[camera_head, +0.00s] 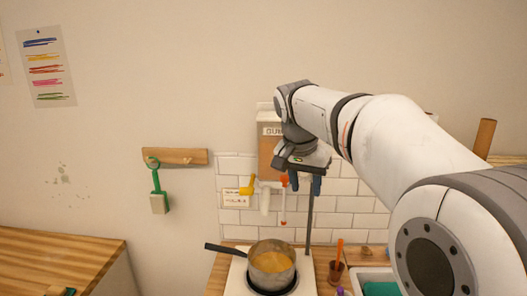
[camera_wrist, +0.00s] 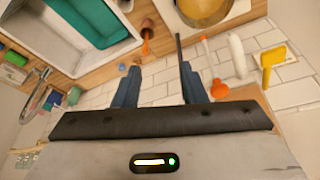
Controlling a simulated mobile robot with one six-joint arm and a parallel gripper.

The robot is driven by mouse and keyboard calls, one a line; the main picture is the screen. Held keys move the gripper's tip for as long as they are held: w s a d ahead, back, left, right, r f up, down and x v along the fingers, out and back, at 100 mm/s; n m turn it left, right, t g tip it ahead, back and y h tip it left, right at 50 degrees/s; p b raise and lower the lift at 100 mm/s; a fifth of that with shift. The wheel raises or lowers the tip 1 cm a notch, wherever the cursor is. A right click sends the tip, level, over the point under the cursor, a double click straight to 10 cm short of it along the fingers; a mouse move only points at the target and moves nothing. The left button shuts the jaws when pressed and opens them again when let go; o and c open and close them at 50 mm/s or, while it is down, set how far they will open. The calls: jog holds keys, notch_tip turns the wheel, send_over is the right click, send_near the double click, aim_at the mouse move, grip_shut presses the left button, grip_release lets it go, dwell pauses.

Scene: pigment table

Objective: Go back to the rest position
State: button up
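My gripper (camera_head: 309,186) hangs at the end of my raised arm, in front of the tiled wall and above the counter, to the right of the wall dispenser. In the wrist view my gripper (camera_wrist: 160,68) has its two blue fingers well apart, with nothing between them. A thin dark pole (camera_head: 309,225) rises from the counter below my gripper. In the wrist view the pole (camera_wrist: 179,48) ends by the right finger; I cannot tell whether they touch.
A pot (camera_head: 271,263) with yellow-orange contents sits on a burner, below left of my gripper. An orange-handled tool stands in a brown cup (camera_head: 336,272). A sink (camera_wrist: 60,45) holds a teal tub. A green brush (camera_head: 158,188) hangs left.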

jog(key=s+d+f+n+y+b, duration=0.1)
jog(key=s+d+f+n+b, duration=0.1)
jog(key=s+f, duration=0.8)
jog(key=s+d+f+n+y+b, duration=0.1)
jog(key=s+d+f+n, duration=0.2)
jog(key=s+f, duration=0.7)
jog(key=s, duration=0.4)
jog(key=shift+s+n+b, duration=0.15)
jog(key=shift+n+b, duration=0.2)
jog(key=shift+n, duration=0.05)
jog(key=shift+f, duration=0.1)
